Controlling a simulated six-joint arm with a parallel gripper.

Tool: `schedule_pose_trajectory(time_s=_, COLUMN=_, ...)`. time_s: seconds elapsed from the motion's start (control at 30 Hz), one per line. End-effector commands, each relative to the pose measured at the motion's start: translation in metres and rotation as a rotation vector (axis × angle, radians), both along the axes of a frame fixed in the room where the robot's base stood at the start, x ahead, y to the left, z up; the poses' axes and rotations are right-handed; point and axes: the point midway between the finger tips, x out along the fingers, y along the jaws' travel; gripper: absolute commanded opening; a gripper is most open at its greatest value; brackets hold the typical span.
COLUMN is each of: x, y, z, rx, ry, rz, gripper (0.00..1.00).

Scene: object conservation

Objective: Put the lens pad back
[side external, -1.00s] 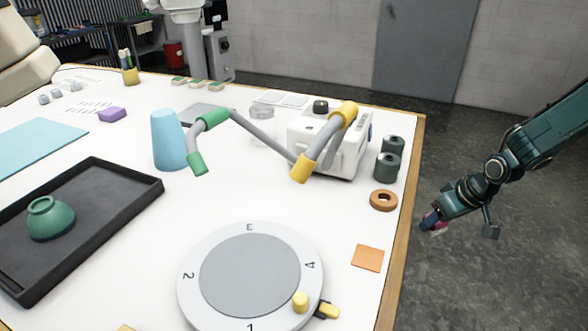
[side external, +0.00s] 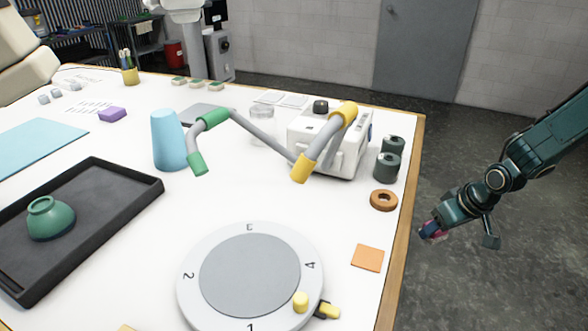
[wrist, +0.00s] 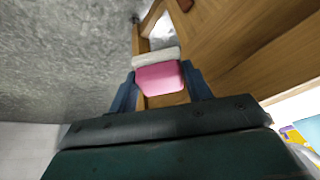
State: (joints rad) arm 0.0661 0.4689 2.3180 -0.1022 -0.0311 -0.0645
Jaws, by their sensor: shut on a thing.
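My gripper (side external: 432,231) is off the right side of the table, above the floor. In the wrist view my gripper (wrist: 160,88) is shut on a pink block with a pale, whitish layer on its far side, which looks like the lens pad (wrist: 160,78). The pad sits between the two blue fingers. In the side view only a small pink bit of it shows at the fingertips. An orange square (side external: 367,258) lies flat and bare near the table's right edge.
The white table (side external: 350,220) has a wooden right edge. A numbered turntable (side external: 250,275) is at the front; a black tray (side external: 100,220) holds a green bowl (side external: 50,218).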

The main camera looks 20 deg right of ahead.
Motion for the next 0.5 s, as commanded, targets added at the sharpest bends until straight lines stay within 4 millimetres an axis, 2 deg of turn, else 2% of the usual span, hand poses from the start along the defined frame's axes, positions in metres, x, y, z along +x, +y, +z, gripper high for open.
schedule_pose_trajectory(time_s=0.27, x=0.002, y=0.000, z=0.036, rx=0.000, ry=-0.007, rz=0.000, gripper=0.28)
schedule_pose_trajectory(time_s=0.5, x=0.001, y=0.000, z=0.089, rx=-0.001, ry=-0.009, rz=0.000, gripper=0.28)
